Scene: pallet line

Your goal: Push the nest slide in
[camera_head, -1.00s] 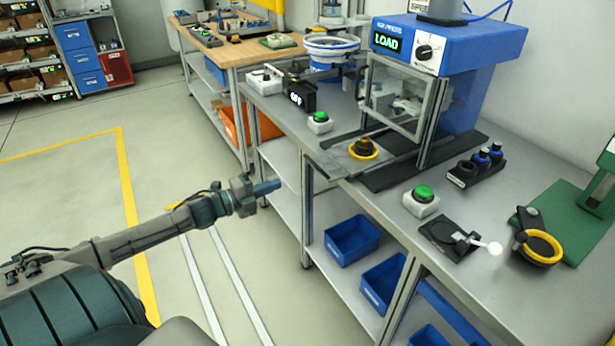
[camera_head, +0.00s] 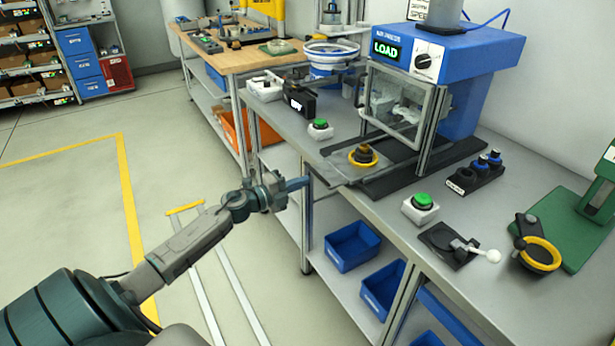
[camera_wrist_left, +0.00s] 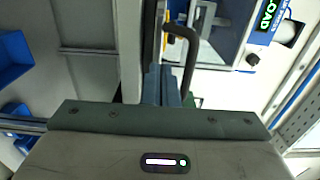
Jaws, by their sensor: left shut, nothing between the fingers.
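The nest slide (camera_head: 338,167) is a flat grey plate sticking out toward the bench's front edge from under the press. A yellow ring with a brown part inside (camera_head: 362,156) sits on it. My left gripper (camera_head: 305,183) is shut and empty, just in front of and slightly left of the slide's outer edge. In the head view I cannot tell whether the tips touch it. In the left wrist view the shut fingers (camera_wrist_left: 161,84) are beside a black curved handle (camera_wrist_left: 187,55). My right gripper is not in view.
The blue press (camera_head: 455,50) shows LOAD above a clear framed guard (camera_head: 398,103). Green buttons (camera_head: 320,128) (camera_head: 421,205) stand on the bench either side of the slide. A lever fixture (camera_head: 455,245) is at the front right. Blue bins (camera_head: 352,246) are on the shelf below. The floor at left is free.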

